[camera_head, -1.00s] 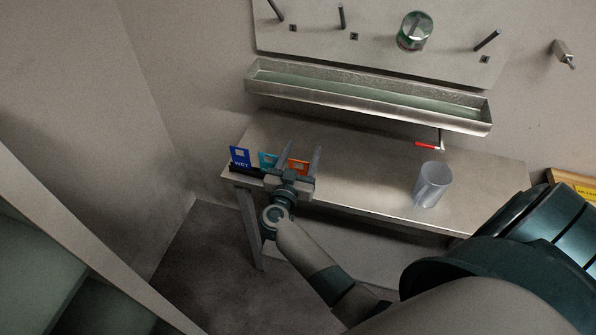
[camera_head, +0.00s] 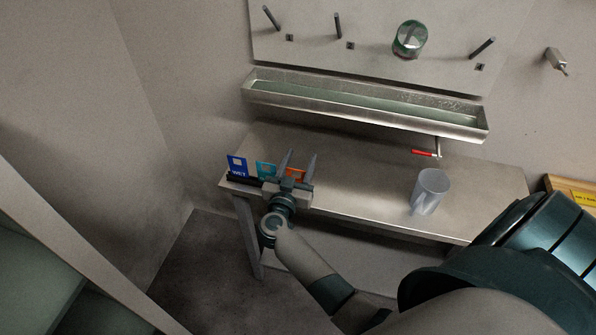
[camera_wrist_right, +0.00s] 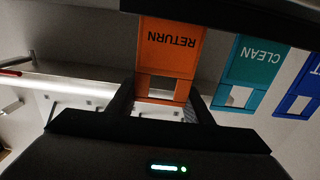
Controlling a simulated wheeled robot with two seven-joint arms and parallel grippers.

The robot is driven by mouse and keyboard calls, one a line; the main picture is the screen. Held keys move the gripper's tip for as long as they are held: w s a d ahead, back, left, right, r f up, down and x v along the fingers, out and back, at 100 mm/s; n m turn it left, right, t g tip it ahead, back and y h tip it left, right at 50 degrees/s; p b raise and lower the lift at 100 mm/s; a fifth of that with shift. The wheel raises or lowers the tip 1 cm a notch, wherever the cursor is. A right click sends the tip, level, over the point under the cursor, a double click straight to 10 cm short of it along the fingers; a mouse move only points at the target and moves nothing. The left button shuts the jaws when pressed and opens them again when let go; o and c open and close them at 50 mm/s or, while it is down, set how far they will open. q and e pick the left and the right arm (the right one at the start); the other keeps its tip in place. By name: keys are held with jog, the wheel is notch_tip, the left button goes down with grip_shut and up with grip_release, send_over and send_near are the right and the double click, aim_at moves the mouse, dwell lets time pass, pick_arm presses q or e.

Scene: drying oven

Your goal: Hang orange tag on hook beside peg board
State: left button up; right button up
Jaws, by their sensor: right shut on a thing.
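The orange tag (camera_head: 296,174) stands at the right end of a row of tags on the bench's left end. In the right wrist view it reads RETURN (camera_wrist_right: 170,50), upside down, with a square cut-out. My right gripper (camera_head: 298,164) is shut on the orange tag, a finger at each side edge. The fingers partly cover it in the head view. The peg board (camera_head: 365,50) is on the back wall. A small metal hook (camera_head: 556,60) sticks out from the wall right of it. My left gripper is not in view.
A teal CLEAN tag (camera_head: 265,170) and a blue WET tag (camera_head: 237,167) stand left of the orange one. A metal trough (camera_head: 360,108) runs under the board, above the bench. A red-handled part (camera_head: 424,153) and a clear cup (camera_head: 430,192) are to the right.

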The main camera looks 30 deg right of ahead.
jog(key=shift+r, duration=0.1)
jog(key=s+d+r, duration=0.4)
jog(key=s+r, duration=0.6)
jog(key=r, duration=0.1)
jog(key=shift+s+d+b, duration=0.35)
jog(key=shift+d+b, duration=0.05)
jog(key=shift+f, duration=0.1)
jog(key=w+a+n+t+y+b, duration=0.1)
jog(key=a+n+t+y+b, duration=0.5)
jog(key=a, duration=0.6)
jog(key=s+a+f+n+y, duration=0.2)
jog(key=a+y, duration=0.2)
jog(key=a, duration=0.1)
jog(key=s+a+f+n+y+b, duration=0.1)
jog(key=s+a+f+n+y, duration=0.1)
jog(key=a, duration=0.3)
jog(key=shift+s+a+y, duration=0.25)
jog(key=shift+s+y, duration=0.3)
jog(key=shift+y, duration=0.35)
